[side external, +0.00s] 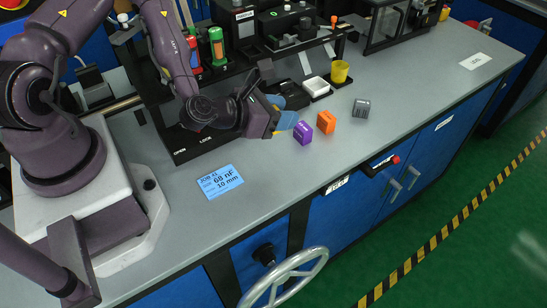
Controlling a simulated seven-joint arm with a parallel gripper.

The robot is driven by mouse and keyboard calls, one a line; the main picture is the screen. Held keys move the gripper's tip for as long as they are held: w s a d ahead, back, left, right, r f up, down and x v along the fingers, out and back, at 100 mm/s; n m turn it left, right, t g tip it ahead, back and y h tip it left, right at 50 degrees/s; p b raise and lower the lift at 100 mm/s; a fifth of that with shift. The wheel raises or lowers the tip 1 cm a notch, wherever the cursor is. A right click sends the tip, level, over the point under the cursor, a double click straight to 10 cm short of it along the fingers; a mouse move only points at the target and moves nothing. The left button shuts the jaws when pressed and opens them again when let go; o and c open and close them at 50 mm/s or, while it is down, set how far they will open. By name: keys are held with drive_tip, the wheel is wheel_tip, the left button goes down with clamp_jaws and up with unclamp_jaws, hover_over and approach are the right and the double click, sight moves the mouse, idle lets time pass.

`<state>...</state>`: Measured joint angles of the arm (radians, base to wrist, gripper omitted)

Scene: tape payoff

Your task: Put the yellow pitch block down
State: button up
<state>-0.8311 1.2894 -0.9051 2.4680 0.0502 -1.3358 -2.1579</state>
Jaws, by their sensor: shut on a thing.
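I cannot tell whether the held block touches the bench. An orange block (326,123) stands just right of the purple one. A grey block (361,108) stands farther right, apart from the others.
A black machine frame (190,135) is behind my arm. A blue job card (220,181) lies at front left.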

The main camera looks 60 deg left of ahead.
sight(279, 157)
wheel_tip(279, 157, down, 10)
drive_tip(key=shift+r, duration=0.2)
idle(0.4)
drive_tip(key=shift+f, duration=0.1)
drive_tip(key=shift+f, duration=0.1)
drive_tip(key=o, duration=1.2)
